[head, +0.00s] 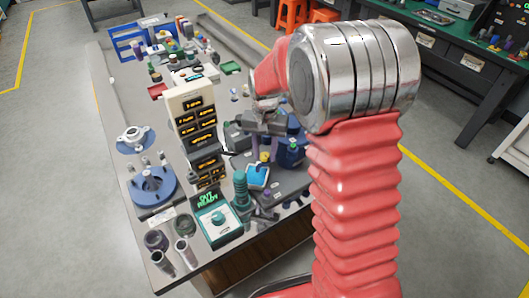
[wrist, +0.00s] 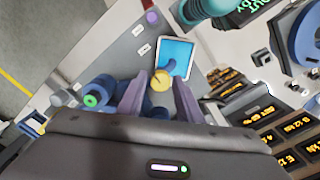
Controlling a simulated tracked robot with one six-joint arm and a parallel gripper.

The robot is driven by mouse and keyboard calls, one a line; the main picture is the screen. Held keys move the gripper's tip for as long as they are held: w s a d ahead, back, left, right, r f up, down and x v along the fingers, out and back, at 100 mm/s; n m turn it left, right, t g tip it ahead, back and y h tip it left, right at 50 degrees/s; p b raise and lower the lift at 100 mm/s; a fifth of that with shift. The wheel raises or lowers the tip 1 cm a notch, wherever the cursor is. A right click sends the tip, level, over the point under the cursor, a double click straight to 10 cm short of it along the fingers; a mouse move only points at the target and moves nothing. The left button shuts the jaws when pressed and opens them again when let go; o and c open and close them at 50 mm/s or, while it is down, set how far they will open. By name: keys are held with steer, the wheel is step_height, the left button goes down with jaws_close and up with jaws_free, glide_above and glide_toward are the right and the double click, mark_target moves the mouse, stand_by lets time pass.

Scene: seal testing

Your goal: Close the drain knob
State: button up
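A yellow round knob (wrist: 160,80) shows in the wrist view between the two fingers of my gripper (wrist: 159,88), with a dark blue part beside it. The fingers are apart, with gaps to the knob on both sides; I cannot tell how far below the tips it lies. A green-topped knob (wrist: 91,99) on a dark blue body is left of the fingers. No readable label shows which knob is the drain knob. In the head view my gripper (head: 262,133) points down over the blue fittings (head: 290,153), and the yellow knob (head: 265,157) is just below it.
A blue-screened tablet (wrist: 175,57) lies close to the right fingertip. A panel with orange displays (head: 195,115) stands left of my gripper. A dial box reading "OUT READY" (head: 216,220) and a teal ribbed part (head: 241,190) are nearer. Blue flanged fixtures (head: 153,188) line the table's left side.

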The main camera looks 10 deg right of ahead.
mark_target(265, 154)
step_height(265, 154, up, 14)
steer(key=shift+f, duration=0.15)
stand_by(0.4)
steer(key=shift+w, duration=0.1)
stand_by(0.4)
steer(key=s+r+n+t, duration=0.2)
steer(key=s, duration=1.1)
steer(key=s+r+n+t, duration=0.3)
steer(key=s, duration=1)
steer(key=shift+a+r+n+t, duration=0.2)
steer(key=shift+n+t, duration=0.1)
stand_by(0.4)
